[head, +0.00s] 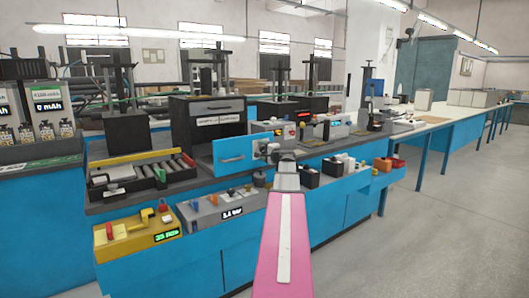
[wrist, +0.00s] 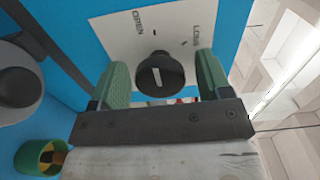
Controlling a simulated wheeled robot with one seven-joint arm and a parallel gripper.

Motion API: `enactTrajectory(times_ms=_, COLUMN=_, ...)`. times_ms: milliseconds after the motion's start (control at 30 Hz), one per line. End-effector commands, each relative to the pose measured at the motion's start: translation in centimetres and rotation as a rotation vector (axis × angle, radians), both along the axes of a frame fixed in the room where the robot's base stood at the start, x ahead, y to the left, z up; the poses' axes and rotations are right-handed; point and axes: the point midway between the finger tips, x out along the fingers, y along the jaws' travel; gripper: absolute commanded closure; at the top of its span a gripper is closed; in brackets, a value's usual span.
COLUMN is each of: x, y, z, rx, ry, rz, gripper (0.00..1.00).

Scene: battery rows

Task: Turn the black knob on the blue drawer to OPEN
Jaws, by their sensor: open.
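The black knob (wrist: 160,72) with a short white mark sits on a white label plate (wrist: 125,38) in the wrist view. The plate reads OPEN on the left and has a second, partly legible word on the right. It is on the blue drawer front (head: 231,154), which stands out from the bench in the head view. My gripper (wrist: 165,80) is open, with one green fingertip on each side of the knob. Gaps show between knob and fingertips. In the head view my gripper (head: 287,157) is at the right end of the drawer front and hides the knob.
A yellow box (head: 137,232) and a grey box with a display (head: 228,210) sit along the bench's front ledge. A tray of cylinders (head: 140,172) is at left. Small boxes (head: 335,163) stand right of my gripper. The floor (head: 440,220) at right is clear.

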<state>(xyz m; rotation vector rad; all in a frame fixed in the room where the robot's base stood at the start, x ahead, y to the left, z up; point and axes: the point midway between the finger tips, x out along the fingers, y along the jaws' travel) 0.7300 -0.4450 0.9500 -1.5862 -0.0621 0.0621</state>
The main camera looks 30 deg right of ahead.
Motion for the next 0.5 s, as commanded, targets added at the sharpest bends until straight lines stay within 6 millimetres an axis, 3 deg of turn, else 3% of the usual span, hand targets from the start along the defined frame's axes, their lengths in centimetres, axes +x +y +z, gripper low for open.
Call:
enactTrajectory(times_ms=167, x=-1.1, y=0.0, z=0.0, rx=0.001, ry=0.000, rz=0.000, gripper=0.29)
enactTrajectory(times_ms=500, x=-7.3, y=-0.4, z=0.0, rx=0.000, ry=0.000, rz=-0.003, gripper=0.29)
